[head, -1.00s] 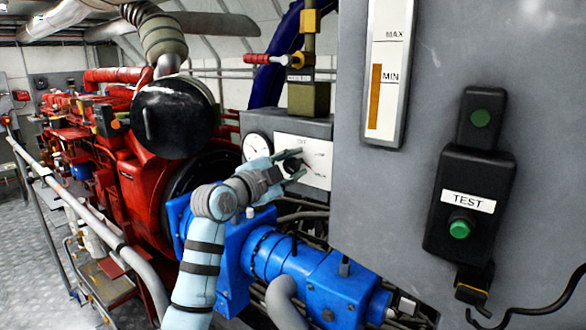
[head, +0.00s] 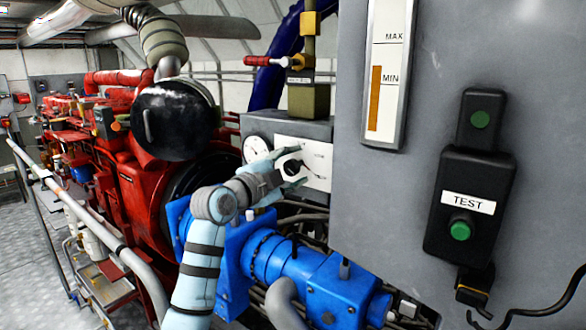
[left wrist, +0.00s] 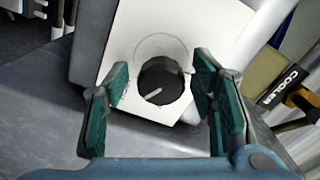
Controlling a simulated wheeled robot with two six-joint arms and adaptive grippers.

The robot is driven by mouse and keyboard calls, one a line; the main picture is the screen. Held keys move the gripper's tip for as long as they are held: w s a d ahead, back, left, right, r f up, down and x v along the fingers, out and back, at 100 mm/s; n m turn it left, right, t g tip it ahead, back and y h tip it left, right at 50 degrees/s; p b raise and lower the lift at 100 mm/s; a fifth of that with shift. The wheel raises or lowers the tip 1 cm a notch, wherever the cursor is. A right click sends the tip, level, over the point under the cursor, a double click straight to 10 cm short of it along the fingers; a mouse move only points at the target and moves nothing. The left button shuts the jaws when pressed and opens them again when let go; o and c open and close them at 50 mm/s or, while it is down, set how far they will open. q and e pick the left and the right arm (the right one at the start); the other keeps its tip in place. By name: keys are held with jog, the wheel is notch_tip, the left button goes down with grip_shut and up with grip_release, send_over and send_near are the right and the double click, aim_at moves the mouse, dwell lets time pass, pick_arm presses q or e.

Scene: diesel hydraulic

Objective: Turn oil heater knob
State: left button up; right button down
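The oil heater knob appears to be the round black knob (head: 292,167) on a white plate (head: 318,153) on the front of a grey box. In the left wrist view the knob (left wrist: 163,82) has a light pointer line aimed down-left, and the white plate (left wrist: 125,62) is tilted. My left gripper (head: 283,172) is at the plate in the head view. In the left wrist view my left gripper (left wrist: 164,92) is open, its green-padded fingers on either side of the knob with visible gaps. My right gripper is not in view.
A round gauge (head: 256,147) is left of the plate. A blue pump (head: 305,280) and hoses lie below. A large grey cabinet (head: 400,220) with a black TEST box (head: 468,205) stands close on the right. A grey handrail (head: 95,225) runs along the left.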

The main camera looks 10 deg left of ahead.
pick_arm(q)
jog(key=v, duration=1.2)
jog(key=shift+d, duration=0.1)
